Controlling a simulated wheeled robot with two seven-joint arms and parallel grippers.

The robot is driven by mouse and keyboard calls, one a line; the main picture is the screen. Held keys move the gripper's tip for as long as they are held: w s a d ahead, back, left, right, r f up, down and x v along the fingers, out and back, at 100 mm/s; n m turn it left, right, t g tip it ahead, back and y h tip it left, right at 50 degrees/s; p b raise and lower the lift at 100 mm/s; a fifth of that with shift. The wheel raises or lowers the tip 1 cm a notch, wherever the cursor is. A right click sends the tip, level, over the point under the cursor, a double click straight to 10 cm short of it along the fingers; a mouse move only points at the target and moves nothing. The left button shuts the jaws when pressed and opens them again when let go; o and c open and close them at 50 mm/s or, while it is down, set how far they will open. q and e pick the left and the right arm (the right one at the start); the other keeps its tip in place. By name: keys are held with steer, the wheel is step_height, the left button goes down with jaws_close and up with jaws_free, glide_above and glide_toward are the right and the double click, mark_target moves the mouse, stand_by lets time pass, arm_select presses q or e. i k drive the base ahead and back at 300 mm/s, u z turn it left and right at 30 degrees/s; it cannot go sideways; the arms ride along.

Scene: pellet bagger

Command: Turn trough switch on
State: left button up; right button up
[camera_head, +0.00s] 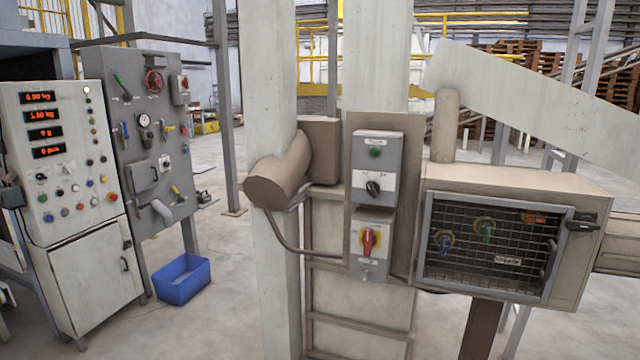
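Two grey switch boxes are mounted one above the other on a beige plate (353,165) at the middle of the view. The upper box (391,150) has a green lamp or button (375,152) and a black rotary knob (373,188) on a white label. The lower box (386,215) has a red rotary handle (369,241) on a yellow backing, standing roughly upright. The labels are too small to read, so I cannot tell which one is the trough switch. Neither of my grippers is in view.
A mesh-fronted box (429,283) with coloured valve handles juts out at right. A beige motor housing (275,185) and white column stand just left of the switches. A control cabinet (90,280), grey valve panel (103,75) and blue bin (183,290) stand at left.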

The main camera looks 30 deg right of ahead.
mark_target(373, 188)
steer(key=z, duration=0.25)
steer(key=i, duration=0.8)
steer(key=z, duration=0.6)
